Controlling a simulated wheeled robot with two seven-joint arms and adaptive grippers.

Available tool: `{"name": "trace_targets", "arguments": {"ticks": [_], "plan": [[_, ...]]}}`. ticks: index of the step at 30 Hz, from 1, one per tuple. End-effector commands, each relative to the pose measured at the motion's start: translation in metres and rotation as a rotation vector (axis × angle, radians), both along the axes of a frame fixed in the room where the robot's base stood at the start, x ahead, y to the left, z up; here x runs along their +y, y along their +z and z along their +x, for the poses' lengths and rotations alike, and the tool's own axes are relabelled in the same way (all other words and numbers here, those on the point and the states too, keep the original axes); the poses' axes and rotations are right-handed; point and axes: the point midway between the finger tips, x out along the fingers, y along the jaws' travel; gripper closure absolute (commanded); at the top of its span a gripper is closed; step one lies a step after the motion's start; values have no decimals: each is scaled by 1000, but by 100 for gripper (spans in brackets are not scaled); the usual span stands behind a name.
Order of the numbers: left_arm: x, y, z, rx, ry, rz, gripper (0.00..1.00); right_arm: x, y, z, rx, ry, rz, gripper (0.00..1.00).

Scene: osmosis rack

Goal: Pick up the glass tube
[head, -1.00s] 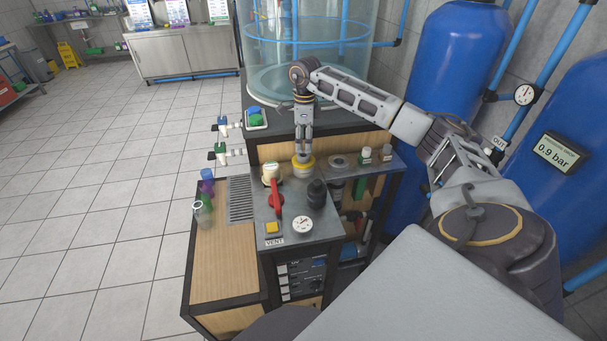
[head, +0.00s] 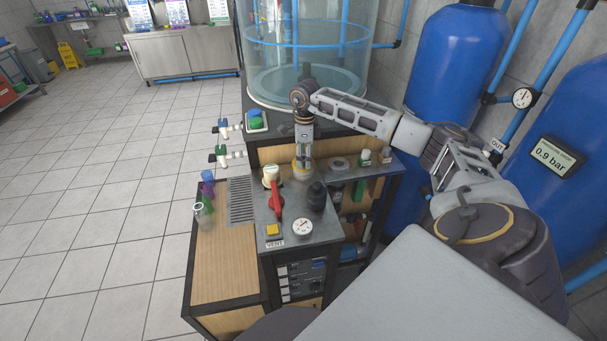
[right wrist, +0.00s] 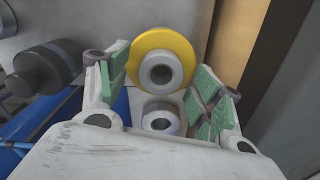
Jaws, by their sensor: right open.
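A clear glass tube (head: 203,215) stands on the wooden side shelf, left of the steel panel. It is the only loose clear glass piece I make out there. My right gripper (head: 303,160) is to its right, pointing down over a yellow-ringed fitting (head: 300,174) on the steel top. In the right wrist view my right gripper (right wrist: 165,95) is open, its green-padded fingers either side of the yellow-ringed fitting (right wrist: 162,45). A smaller pale ring (right wrist: 161,117) shows below it. I cannot tell whether the fingers touch the fitting. My left gripper is not in view.
Purple (head: 207,183) and green bottles stand behind the glass tube. A red-handled valve (head: 275,198), a black knob (head: 316,195) and a gauge (head: 302,227) crowd the steel panel. The wooden shelf's front (head: 218,270) is clear. Blue tanks (head: 455,75) stand at right.

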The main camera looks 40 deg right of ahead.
Motion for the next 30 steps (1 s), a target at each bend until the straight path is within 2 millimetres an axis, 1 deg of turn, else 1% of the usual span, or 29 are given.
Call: {"name": "trace_targets", "arguments": {"ticks": [7,8,15,16,17,26,30], "plan": [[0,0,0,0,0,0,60,0,0,0,0,0,0,34],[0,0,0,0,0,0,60,0,0,0,0,0,0,37],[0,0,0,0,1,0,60,0,0,0,-1,0,1,68],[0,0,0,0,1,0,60,0,0,0,-1,0,1,72],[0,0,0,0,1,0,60,0,0,0,-1,0,1,73],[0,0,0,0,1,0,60,0,1,0,-1,0,1,73],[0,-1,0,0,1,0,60,0,4,1,-2,0,1,73]]}}
